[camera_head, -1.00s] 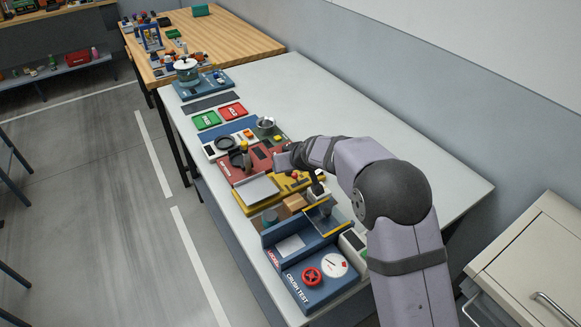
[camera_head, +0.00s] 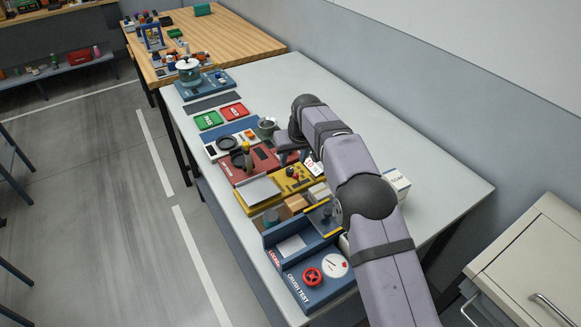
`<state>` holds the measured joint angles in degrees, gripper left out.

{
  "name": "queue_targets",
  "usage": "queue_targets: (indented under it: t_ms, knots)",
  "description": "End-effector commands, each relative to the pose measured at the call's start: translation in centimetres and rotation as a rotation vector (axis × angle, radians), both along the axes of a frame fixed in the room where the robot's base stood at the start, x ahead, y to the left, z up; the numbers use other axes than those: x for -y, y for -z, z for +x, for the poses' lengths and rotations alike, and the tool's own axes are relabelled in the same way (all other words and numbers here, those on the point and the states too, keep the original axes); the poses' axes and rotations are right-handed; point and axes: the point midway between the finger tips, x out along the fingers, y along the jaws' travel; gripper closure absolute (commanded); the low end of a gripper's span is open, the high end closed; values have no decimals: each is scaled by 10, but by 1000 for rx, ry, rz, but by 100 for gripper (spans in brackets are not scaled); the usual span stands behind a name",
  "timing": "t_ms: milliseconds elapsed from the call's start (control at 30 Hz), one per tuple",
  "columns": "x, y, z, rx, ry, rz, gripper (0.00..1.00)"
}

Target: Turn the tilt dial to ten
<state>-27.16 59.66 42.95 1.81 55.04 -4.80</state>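A yellow station (camera_head: 277,201) stands mid-bench, with a grey plate (camera_head: 258,190) on its left and a panel of small red and dark controls (camera_head: 293,176) on its right. Which control is the tilt dial is too small to tell. A white display with red marks (camera_head: 312,167) stands behind the panel. My gripper (camera_head: 281,154) is low over the right side of the red station (camera_head: 237,171), just behind the yellow panel. Its fingertips are too small to read, and contact cannot be told. My forearm passes right of the panel.
A blue crush-test station (camera_head: 310,290) with a red handwheel and white gauge sits at the near end. A white soap box (camera_head: 397,183) stands right of my arm. The bench's right side is mostly clear.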

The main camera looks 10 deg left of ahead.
Motion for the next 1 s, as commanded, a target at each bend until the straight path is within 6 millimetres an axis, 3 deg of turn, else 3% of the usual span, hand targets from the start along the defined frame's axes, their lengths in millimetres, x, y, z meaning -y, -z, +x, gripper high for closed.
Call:
queue_targets:
  t_ms: [500, 1000]
  knots:
    - [-11, 46, 16, 1, -1, 1, 61]
    - [-14, 63, 22, 1, -1, 1, 61]
